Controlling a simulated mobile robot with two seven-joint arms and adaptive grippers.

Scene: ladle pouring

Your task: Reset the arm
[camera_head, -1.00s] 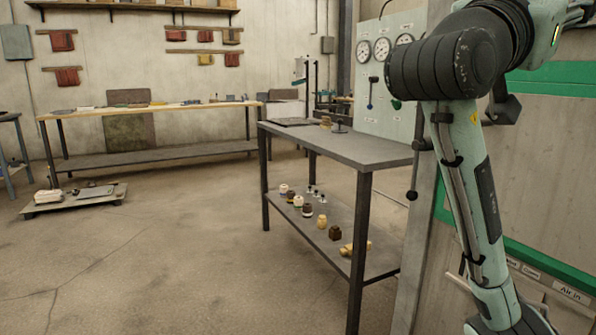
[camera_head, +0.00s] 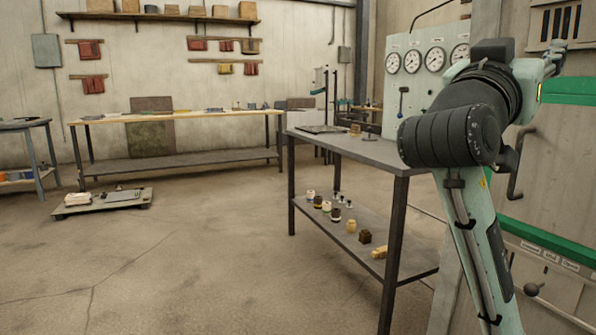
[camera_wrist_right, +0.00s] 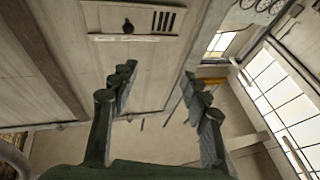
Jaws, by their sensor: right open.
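My right arm (camera_head: 470,215) fills the right side of the head view, with a black bent joint and a pale green link running down out of frame. My right gripper shows clearly in the right wrist view (camera_wrist_right: 158,75). Its two dark fingers are spread apart with nothing between them. Beyond them are a pale wall, a slotted panel (camera_wrist_right: 135,22) and bright windows (camera_wrist_right: 275,90). My left gripper is not in view.
A grey two-level table (camera_head: 350,150) stands left of my right arm, with small jars and blocks on its lower shelf. A gauge panel (camera_head: 415,85) is behind it. A long workbench (camera_head: 180,115) and a low platform (camera_head: 105,203) are farther left.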

